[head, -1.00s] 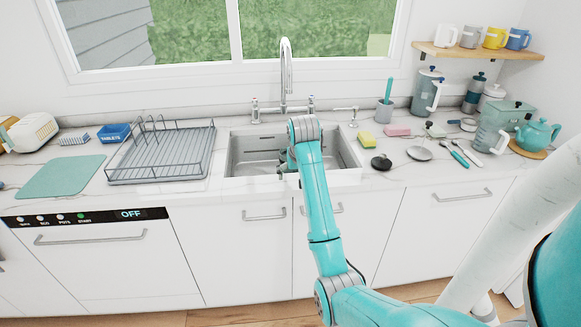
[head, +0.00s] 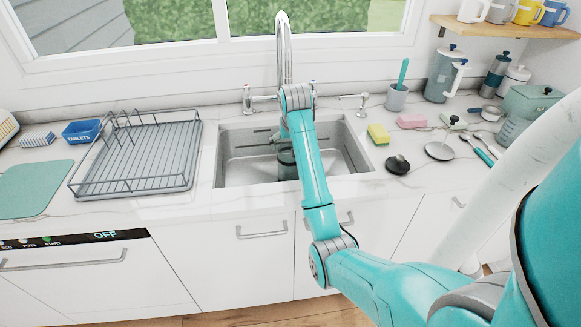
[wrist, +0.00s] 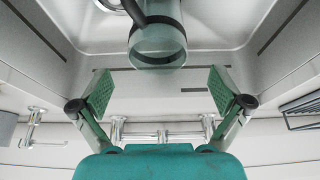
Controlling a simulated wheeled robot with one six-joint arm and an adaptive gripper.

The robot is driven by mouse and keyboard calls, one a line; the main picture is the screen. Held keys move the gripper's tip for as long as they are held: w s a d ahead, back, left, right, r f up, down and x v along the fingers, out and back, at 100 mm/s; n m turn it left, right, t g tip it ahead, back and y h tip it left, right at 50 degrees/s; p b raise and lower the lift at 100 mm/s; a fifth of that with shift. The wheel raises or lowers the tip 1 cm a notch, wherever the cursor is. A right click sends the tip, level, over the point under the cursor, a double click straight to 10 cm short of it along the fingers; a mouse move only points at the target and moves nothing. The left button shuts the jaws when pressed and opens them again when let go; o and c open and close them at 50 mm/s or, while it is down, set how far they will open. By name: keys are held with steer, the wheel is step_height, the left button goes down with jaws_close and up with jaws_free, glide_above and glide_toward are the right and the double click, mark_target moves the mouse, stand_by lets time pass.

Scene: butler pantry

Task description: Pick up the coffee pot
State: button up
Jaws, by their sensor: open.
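A greenish, see-through cylindrical vessel (wrist: 158,45) with a dark curved strip beside it is in the sink; it looks like the coffee pot. In the head view its dark grey-green side (head: 286,165) shows in the sink, partly behind my arm. My gripper (wrist: 163,92) is open, its two green pads apart with nothing between them. The vessel lies just beyond the pads in the wrist view, toward the top of the picture, and is not touched.
The sink (head: 232,172) has walls close around. The faucet (head: 284,50) stands behind it. A dish rack (head: 140,158) is left. A sponge (head: 378,134), a dark stopper (head: 397,164) and a tall grey-blue pot (head: 442,75) are right. The counter's front edge is clear.

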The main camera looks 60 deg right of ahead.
steer(key=x, duration=0.9)
steer(key=shift+d, duration=0.25)
steer(key=c, duration=1.6)
